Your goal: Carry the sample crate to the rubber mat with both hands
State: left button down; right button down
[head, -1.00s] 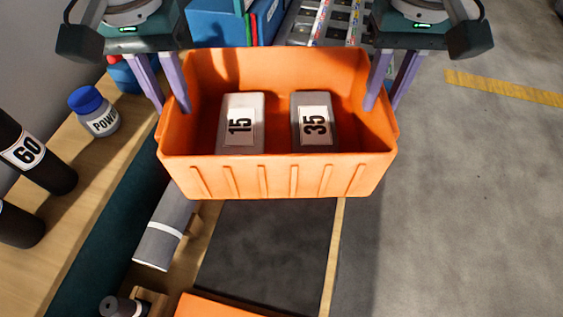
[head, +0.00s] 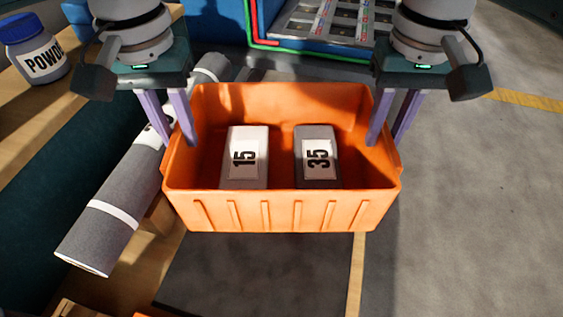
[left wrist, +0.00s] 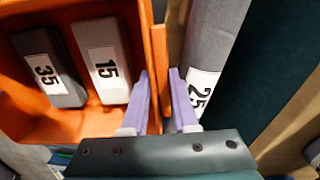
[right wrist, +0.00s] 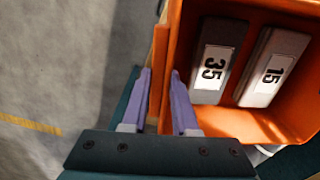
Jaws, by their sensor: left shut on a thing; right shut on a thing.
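The orange sample crate (head: 281,212) hangs level between my two grippers in the middle of the head view. It holds two grey blocks, one labelled 15 (head: 244,160) and one labelled 35 (head: 318,160). My left gripper (head: 178,145) is shut on the crate's left wall, one finger inside and one outside, as the left wrist view shows (left wrist: 159,75). My right gripper (head: 386,143) is shut on the right wall in the same way (right wrist: 160,75). A dark flat sheet (head: 255,270), which looks like the rubber mat, lies below the crate and is partly hidden by it.
A grey roll (head: 105,220) with a white band lies left of the crate, close to my left gripper. A powder jar (head: 35,50) stands on the wooden surface at upper left. A blue case (head: 225,25) is behind the crate. Grey floor (head: 480,200) at right is clear.

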aim_at(187, 154)
pick_arm(q)
jog(key=shift+a+f, duration=0.1)
jog(key=shift+f, duration=0.25)
pick_arm(e)
jog(key=shift+f, duration=0.35)
pick_arm(q)
jog(key=shift+f+b, duration=0.2)
jog(key=shift+b, duration=0.1)
pick_arm(e)
jog(key=shift+f, duration=0.2)
